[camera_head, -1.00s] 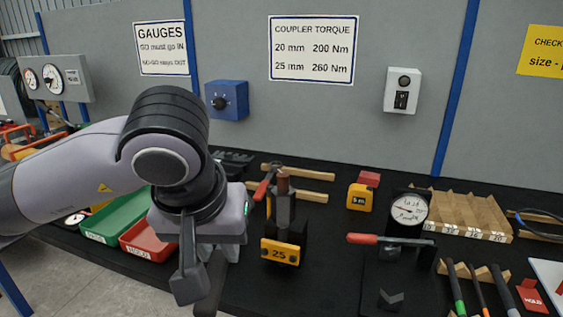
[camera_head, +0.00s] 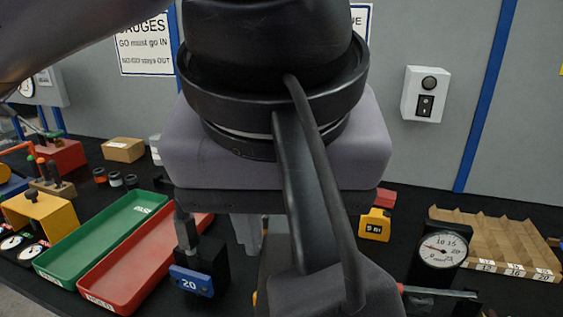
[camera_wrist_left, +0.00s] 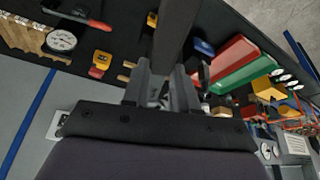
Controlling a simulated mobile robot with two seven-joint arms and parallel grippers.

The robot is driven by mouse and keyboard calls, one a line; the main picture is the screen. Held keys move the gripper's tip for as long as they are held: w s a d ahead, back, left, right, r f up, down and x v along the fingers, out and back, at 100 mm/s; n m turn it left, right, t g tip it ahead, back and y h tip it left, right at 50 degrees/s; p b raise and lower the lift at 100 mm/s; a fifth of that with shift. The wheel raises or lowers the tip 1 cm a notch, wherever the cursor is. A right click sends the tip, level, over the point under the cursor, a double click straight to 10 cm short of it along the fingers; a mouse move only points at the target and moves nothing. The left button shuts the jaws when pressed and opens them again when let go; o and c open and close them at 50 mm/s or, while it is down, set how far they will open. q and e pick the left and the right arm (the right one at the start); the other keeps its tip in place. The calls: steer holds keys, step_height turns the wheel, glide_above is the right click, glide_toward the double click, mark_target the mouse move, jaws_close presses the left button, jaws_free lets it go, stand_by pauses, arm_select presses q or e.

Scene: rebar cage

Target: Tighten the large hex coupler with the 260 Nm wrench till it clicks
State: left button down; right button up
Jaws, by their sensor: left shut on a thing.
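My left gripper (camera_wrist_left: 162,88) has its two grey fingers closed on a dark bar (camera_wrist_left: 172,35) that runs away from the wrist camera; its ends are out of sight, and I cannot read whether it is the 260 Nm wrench. In the head view my left arm and wrist fill the middle and hide the large hex coupler. The yellow 25 marker of the coupler's stand (camera_wrist_left: 152,19) shows in the left wrist view, left of the bar. The stand with the blue 20 label (camera_head: 192,282) is left of my wrist. My right gripper is out of view.
Green (camera_head: 100,235) and red (camera_head: 135,270) trays lie to the left. A dial gauge (camera_head: 441,247), a yellow tape measure (camera_head: 375,225) and a grooved wooden rack (camera_head: 500,240) stand to the right. A grey wall with a switch box (camera_head: 425,93) is behind the black bench.

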arm_select(q)
steer(key=shift+w+r, duration=0.1)
steer(key=shift+w, duration=0.1)
steer(key=shift+s, duration=0.2)
step_height(320, 180, down, 5)
steer(key=b, duration=0.3)
steer(key=shift+r, duration=0.2)
steer(key=shift+f+b, duration=0.6)
step_height(320, 180, down, 6)
steer(key=b, duration=0.5)
steer(key=shift+f, duration=0.2)
stand_by(1.9)
stand_by(0.4)
